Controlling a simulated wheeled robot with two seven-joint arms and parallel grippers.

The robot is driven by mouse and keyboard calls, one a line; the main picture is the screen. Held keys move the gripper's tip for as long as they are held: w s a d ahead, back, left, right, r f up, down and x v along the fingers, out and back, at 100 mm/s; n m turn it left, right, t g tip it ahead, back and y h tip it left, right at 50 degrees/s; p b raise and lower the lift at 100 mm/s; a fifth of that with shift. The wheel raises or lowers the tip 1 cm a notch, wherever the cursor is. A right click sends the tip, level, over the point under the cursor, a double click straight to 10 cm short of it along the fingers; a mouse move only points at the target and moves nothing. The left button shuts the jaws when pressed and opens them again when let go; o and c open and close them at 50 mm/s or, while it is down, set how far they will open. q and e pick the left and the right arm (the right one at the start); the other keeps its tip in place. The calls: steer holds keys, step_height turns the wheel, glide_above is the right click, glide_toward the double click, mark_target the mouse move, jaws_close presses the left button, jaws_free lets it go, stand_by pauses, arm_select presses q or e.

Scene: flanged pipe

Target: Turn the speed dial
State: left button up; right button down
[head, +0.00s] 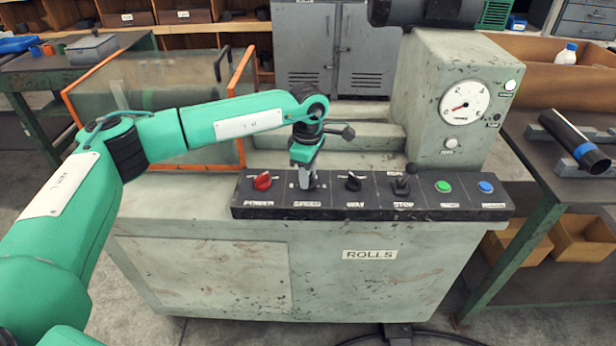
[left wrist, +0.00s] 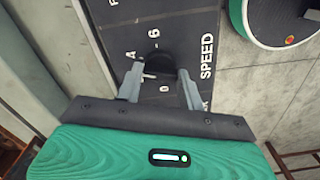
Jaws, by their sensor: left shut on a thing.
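The speed dial is a small black knob (left wrist: 154,64) on the dark control panel (head: 334,206), beside the SPEED label. In the head view my left gripper (head: 304,184) points down over the SPEED place and hides the dial. In the left wrist view the two grey fingers of my left gripper (left wrist: 161,80) stand on either side of the knob, shut on it. A small white mark shows on the knob, and printed numbers lie around it. My right gripper is in neither view.
The panel also bears a red POWER knob (head: 263,181), a black WAY knob (head: 353,181), a STOP lever (head: 402,186), a green button (head: 444,187) and a blue button (head: 486,187). A round gauge (head: 465,102) sits on the machine housing at right.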

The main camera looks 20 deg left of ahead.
arm_select(q)
steer(key=shift+r+m+b, duration=0.1)
steer(key=shift+m+b, duration=0.3)
steer(key=shift+m, duration=0.7)
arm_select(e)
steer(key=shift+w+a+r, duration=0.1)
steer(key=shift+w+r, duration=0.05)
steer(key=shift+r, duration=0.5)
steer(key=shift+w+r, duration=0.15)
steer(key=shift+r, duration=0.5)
arm_select(q)
steer(key=o, duration=1)
step_height(320, 180, up, 14)
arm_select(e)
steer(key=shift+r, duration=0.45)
